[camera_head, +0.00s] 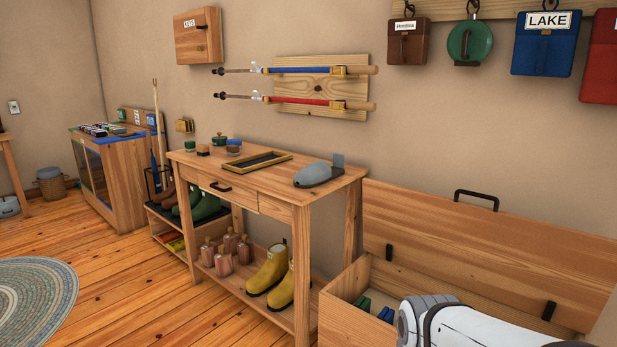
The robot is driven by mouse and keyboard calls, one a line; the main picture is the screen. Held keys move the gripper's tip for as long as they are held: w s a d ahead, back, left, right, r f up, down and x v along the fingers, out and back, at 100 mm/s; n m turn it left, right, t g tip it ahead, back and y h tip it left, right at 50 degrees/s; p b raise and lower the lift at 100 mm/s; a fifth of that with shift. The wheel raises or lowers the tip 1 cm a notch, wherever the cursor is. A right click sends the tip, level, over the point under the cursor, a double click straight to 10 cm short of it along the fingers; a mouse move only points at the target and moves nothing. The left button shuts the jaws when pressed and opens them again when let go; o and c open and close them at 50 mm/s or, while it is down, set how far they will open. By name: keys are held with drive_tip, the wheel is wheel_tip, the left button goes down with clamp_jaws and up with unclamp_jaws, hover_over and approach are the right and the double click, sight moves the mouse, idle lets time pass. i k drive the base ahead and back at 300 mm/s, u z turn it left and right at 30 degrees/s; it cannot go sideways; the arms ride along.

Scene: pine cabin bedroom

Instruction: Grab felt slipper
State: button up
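A grey, slipper-shaped object (318,173) lies on the right end of the wooden table. It has a rounded toe and an upright flap at its back, and looks like the felt slipper, though its material is hard to tell. Nothing touches it but the tabletop. A white part of my arm shows at the bottom right, in front of the open chest and apart from the table. My gripper's fingers are not visible.
An open wooden chest (345,303) stands at right. The floor at left is clear around a round rug (38,300).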

sight(316, 174)
drive_tip(key=u, duration=0.1)
drive_tip(key=i, duration=1)
drive_tip(key=z, duration=2.65)
drive_tip(key=k, duration=1.6)
drive_tip(key=u, duration=1.1)
